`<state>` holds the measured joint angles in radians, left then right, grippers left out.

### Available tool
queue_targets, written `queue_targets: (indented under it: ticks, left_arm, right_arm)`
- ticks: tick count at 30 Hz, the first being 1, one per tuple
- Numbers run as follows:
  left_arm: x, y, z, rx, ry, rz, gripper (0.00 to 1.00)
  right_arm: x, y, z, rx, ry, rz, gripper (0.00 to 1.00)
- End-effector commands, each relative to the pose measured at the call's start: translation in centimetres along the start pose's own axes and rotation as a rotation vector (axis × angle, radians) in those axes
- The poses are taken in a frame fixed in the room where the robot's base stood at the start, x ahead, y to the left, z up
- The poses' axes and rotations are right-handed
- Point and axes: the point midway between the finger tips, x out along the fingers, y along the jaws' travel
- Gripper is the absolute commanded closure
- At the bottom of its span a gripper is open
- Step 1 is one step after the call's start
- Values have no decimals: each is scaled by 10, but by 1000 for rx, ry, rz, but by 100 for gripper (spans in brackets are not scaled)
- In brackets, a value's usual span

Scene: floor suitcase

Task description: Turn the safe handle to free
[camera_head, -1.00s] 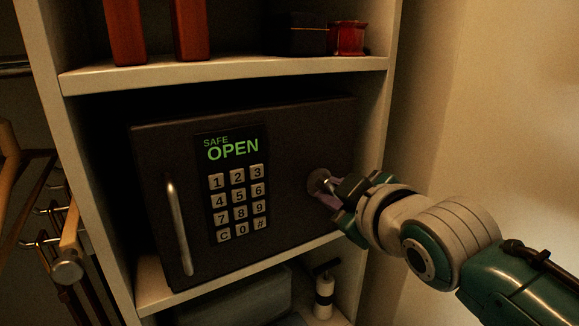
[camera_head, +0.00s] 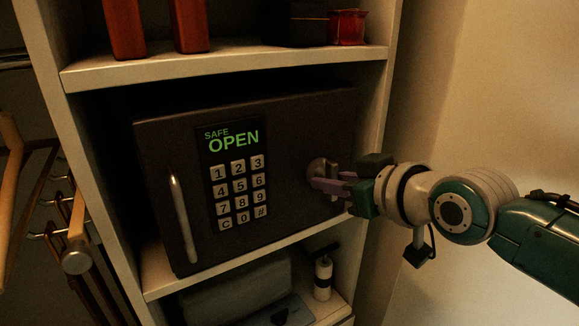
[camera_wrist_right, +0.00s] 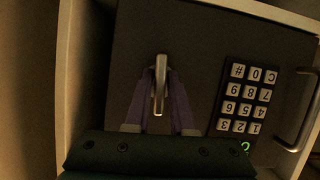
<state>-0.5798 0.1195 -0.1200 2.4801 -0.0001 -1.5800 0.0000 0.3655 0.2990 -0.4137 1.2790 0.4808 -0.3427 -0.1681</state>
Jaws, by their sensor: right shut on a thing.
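The dark safe (camera_head: 285,200) stands on a shelf, its front closed or nearly so; I cannot tell which. Its display (camera_head: 233,142) reads "SAFE OPEN" in green above a number keypad (camera_head: 238,190). The small turning handle (camera_head: 316,168) is on the right side of the front. My right gripper (camera_head: 325,179) is shut on this handle, partly hiding it. In the right wrist view the metal handle (camera_wrist_right: 160,85) lies between the two purple fingers. A long silver pull bar (camera_head: 182,218) is at the safe's left. My left gripper is not in view.
The upper shelf (camera_head: 230,68) holds red-brown objects and a red jar (camera_head: 347,27). Below are a grey bin (camera_head: 235,288) and a white bottle (camera_head: 322,278). Wooden hangers (camera_head: 76,235) hang at left. A bare wall (camera_head: 500,90) is at right.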

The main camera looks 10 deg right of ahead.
Motion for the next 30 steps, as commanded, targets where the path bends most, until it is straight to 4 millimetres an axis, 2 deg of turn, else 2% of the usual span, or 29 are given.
queue_targets:
  ticks: [11, 12, 19, 30]
  left_arm:
    - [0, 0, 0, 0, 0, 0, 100]
    - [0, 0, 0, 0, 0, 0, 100]
    - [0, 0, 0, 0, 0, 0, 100]
    - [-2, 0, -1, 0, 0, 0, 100]
  right_arm:
    - [0, 0, 0, 2, -1, -1, 100]
    - [0, 0, 0, 2, -1, 0, 74]
    - [0, 0, 0, 2, -1, -1, 48]
    - [-6, 0, 0, 1, -1, -1, 48]
